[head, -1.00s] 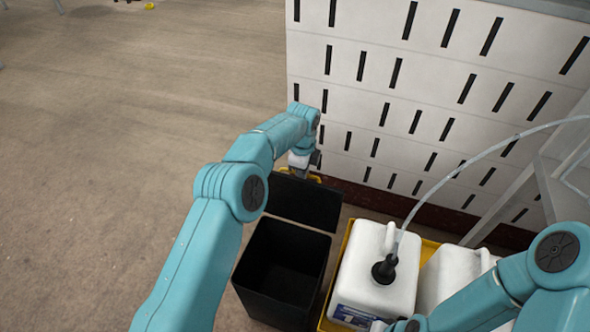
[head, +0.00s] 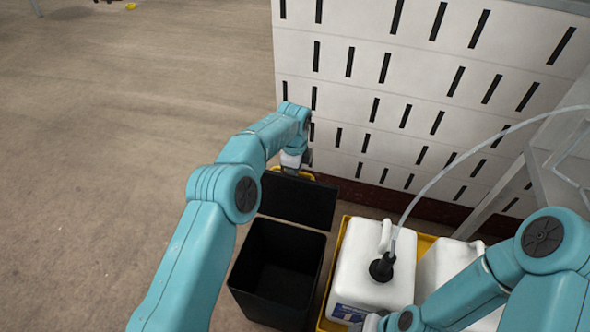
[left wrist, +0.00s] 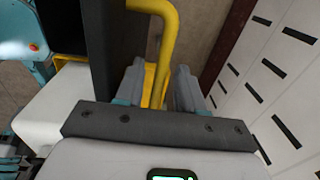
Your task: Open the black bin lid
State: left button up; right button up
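The black bin (head: 237,276) stands open in the lower middle of the head view, and its dark inside shows. Its black lid (head: 298,200) is raised at the bin's far side, towards the white wall. A yellow handle (left wrist: 165,20) is on the lid's far side; it also shows at the lid's top edge in the head view (head: 300,174). In the left wrist view my left gripper (left wrist: 158,88) has a finger on each side of this handle, close against it. The lid shows there as a dark slab (left wrist: 103,50).
White jugs (head: 365,265) stand in a yellow tray (head: 343,232) right of the bin; a clear hose rises from one black cap (head: 382,267). A slotted white wall (head: 400,90) is behind. Open floor (head: 110,130) lies to the left.

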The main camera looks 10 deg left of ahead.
pick_arm(q)
jog(key=shift+s+d+r, duration=0.1)
jog(key=shift+d+r, duration=0.05)
jog(key=shift+r, duration=0.15)
notch_tip(320, 180, up, 16)
jog(key=p, duration=0.2)
jog(key=shift+s, duration=0.4)
